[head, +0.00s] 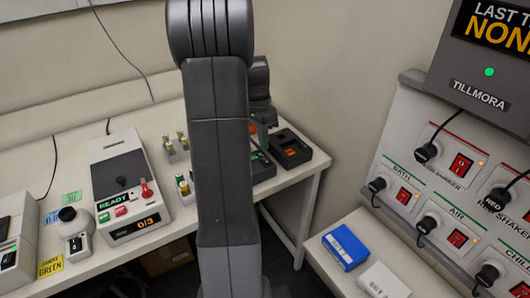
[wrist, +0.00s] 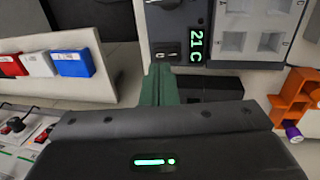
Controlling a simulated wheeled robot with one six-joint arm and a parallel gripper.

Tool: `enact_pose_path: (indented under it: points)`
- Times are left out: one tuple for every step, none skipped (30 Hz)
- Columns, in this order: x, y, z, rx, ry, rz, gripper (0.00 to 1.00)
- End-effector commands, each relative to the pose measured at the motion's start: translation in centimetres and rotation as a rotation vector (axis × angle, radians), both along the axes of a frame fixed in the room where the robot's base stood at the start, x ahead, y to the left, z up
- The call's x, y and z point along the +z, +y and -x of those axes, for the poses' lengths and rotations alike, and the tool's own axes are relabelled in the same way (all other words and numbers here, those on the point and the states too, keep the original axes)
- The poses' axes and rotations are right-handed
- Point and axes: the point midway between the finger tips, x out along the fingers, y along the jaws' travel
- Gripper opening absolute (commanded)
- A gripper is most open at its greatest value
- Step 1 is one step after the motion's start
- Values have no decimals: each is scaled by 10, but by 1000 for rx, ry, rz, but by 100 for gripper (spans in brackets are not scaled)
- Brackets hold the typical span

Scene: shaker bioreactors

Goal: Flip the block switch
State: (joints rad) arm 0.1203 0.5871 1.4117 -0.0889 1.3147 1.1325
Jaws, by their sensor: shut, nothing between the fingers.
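In the wrist view a device has a dark panel with a green "21 C" readout (wrist: 196,45) and a small switch (wrist: 166,57) beside it. A pale block (wrist: 255,25) with square wells adjoins this panel. My gripper (wrist: 158,72) shows as green fingers, shut and empty, with its tips just below the panel in the picture. I cannot tell whether the tips touch the device, or which way the switch is set. In the head view my arm hides the gripper.
The wall panel (head: 408,160) carries several red rocker switches with plugs. A blue box (head: 345,247) and a white box (head: 384,281) lie on the lower bench. An orange rack (wrist: 293,100) is at the wrist view's right. A READY machine (head: 128,180) stands on the left bench.

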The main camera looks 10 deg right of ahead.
Motion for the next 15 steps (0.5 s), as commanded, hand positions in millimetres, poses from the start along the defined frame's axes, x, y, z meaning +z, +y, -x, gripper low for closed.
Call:
enact_pose_path:
  points:
    - [-9,-1,3,0,4,0,0]
    - [-14,-1,4,0,4,0,0]
    - [-20,-2,5,0,3,-1,0]
    - [-24,-2,5,0,3,0,0]
    - [-28,-2,6,0,3,-1,0]
    - [-33,-2,7,0,3,0,0]
    - [-36,-3,7,0,3,0,0]
    - [-38,-3,8,0,2,0,0]
    - [-41,-3,8,0,0,0,0]
    - [-42,-3,8,0,0,0,0]
    - [-44,-3,8,0,0,0,0]
    - [-45,-3,9,0,1,0,0]
    - [-45,-3,9,0,0,0,0]
    - [-46,-3,9,0,0,0,0]
    - [-46,-3,9,0,0,0,0]
